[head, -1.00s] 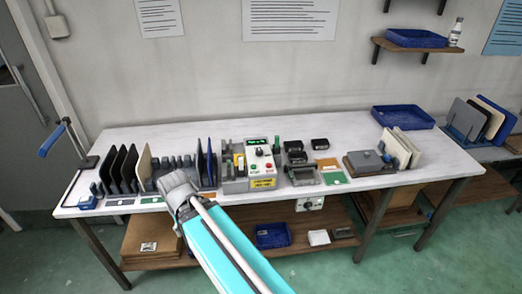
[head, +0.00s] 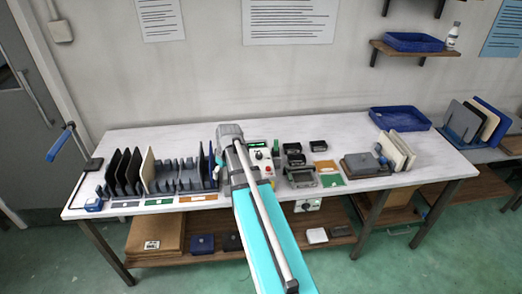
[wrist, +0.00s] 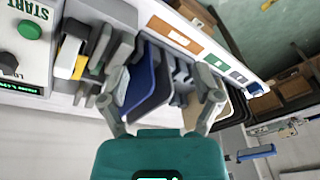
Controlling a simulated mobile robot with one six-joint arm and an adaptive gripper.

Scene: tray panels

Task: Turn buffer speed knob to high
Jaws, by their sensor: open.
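A white control panel (head: 262,158) with a lit green display, a dark knob (head: 258,154) and a red button stands near the middle of the bench. My gripper (head: 226,134) is at its left and hides part of it. In the wrist view my gripper (wrist: 162,78) is open and empty, its fingers spread in front of dark upright boards. That view also shows the panel at the left edge, with a green START button (wrist: 30,29) and a black knob (wrist: 8,62) marked "LO", partly cut off. I cannot tell the knob's exact setting.
A rack of upright boards (head: 130,170) stands left of the panel. Dark bins (head: 293,158) and a green card are to its right. A white box with a dial (head: 308,205) hangs under the bench's front edge. A blue tray (head: 400,118) lies at the back right.

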